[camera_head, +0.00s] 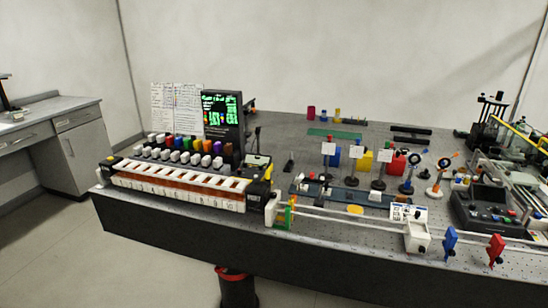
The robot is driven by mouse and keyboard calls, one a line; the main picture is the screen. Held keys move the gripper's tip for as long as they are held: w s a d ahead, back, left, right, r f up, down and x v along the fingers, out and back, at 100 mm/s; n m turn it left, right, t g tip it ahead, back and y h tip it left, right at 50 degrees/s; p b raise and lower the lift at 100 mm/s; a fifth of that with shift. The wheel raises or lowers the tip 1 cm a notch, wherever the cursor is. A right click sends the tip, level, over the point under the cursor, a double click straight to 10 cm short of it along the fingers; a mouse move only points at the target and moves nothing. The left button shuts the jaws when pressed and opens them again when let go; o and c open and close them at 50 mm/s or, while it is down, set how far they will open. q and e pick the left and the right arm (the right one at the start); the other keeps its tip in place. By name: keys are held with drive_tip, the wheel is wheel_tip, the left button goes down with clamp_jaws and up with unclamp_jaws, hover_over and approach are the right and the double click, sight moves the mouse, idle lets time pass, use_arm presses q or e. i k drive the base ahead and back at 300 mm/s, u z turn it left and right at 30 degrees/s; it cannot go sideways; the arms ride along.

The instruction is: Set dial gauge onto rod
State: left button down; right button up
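No dial gauge can be told for certain at this size. Two small round-headed pieces on posts stand right of centre on the bench: one with a dark blue base (407,180) and one with an orange and white base (436,182). Several thin dark upright rods with white cards stand left of them; one is the left card rod (327,165) and one is the right card rod (379,174). I cannot tell which rod the task means. Neither of my grippers shows in the head view.
A grey perforated bench (285,135) fills the middle and right. A long rack with coloured-capped bottles (180,187) and a green-lit screen (221,112) stand left. Blue (450,240) and red (495,249) holders stand at the front right. Dense equipment crowds the far right.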

sight(300, 177)
drive_tip(key=z, duration=0.4)
drive_tip(key=i, duration=0.9)
drive_tip(key=z, duration=0.8)
